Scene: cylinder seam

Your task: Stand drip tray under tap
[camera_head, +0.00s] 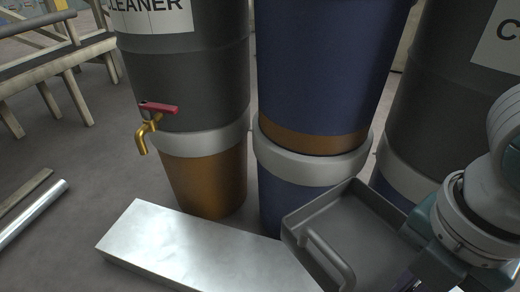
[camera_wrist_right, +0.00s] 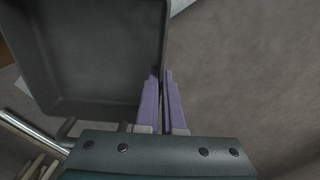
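The drip tray (camera_head: 355,225) is a dark grey, shallow, open tray with a bar handle on its near side. It is in front of the middle and right drums at lower right in the head view. It also fills the upper left of the right wrist view (camera_wrist_right: 95,55). My right gripper (camera_wrist_right: 162,78) has its purple fingers closed on either side of the tray's wall. The tap (camera_head: 147,132) is brass with a red lever and sticks out from the left drum (camera_head: 190,85), left of and apart from the tray. My left gripper is in neither view.
A flat silver metal slab (camera_head: 195,248) lies below the tap drum, left of the tray. A blue drum (camera_head: 320,70) and another dark drum (camera_head: 440,100) stand to the right. Wooden trestles (camera_head: 60,70) and metal bars (camera_head: 30,215) are at left. Floor is bare between them.

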